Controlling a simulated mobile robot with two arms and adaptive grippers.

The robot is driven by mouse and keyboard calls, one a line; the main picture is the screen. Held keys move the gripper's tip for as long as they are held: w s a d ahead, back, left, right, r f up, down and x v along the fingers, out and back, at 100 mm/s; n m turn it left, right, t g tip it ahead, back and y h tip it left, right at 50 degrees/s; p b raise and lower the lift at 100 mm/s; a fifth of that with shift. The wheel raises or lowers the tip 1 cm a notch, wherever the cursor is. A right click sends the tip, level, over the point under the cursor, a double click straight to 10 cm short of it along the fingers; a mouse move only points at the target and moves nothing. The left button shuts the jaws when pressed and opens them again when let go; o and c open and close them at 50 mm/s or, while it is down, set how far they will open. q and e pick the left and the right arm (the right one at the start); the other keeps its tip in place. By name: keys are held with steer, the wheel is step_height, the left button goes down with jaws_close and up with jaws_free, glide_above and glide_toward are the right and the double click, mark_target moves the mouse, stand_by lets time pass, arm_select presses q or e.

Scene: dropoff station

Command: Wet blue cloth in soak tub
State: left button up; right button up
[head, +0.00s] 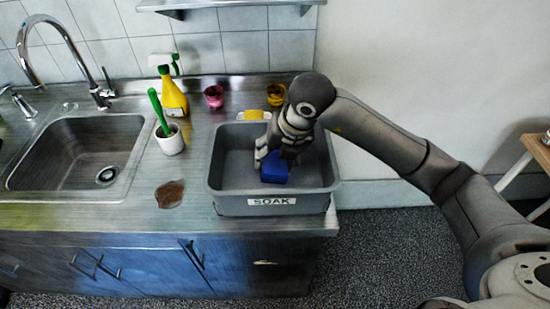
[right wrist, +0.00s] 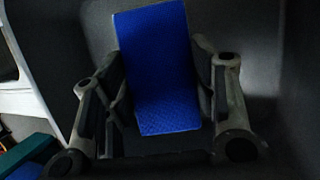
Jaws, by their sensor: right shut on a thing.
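The grey soak tub (head: 231,203), labelled SOAK on its front, stands on the steel counter. My right gripper (head: 272,163) reaches down into the tub and is shut on the blue cloth (head: 275,170). In the right wrist view the blue cloth (right wrist: 160,80) is a flat, folded strip between the two fingers (right wrist: 160,95), inside the dark grey tub walls. I cannot tell whether the cloth touches the tub floor or is wet. My left gripper is not in view.
Left of the tub are a white cup with a green-handled brush (head: 170,142) and a brown spill (head: 169,194). Behind stand a yellow spray bottle (head: 172,97), a pink cup (head: 214,97), a yellow sponge (head: 254,114) and a yellow cup (head: 276,95). The sink (head: 75,155) is at left.

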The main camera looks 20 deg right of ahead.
mark_target(275, 159)
steer(key=shift+r, duration=0.65)
steer(key=shift+s+r+p, duration=0.1)
steer(key=shift+r+p, duration=0.2)
steer(key=shift+p, duration=0.15)
steer(key=shift+r, duration=0.35)
step_height(275, 159, up, 2)
steer(key=shift+p, duration=0.85)
steer(key=shift+r, duration=0.3)
steer(key=shift+w+r+p, duration=0.2)
steer(key=shift+r+p, duration=0.15)
steer(key=shift+p, duration=0.05)
steer(key=shift+r+p, duration=1)
steer(key=shift+r, duration=0.7)
arm_select(q)
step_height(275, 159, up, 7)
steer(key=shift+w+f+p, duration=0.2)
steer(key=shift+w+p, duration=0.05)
steer(key=shift+p, duration=0.2)
arm_select(e)
steer(key=shift+s+r, duration=0.1)
steer(key=shift+r, duration=0.65)
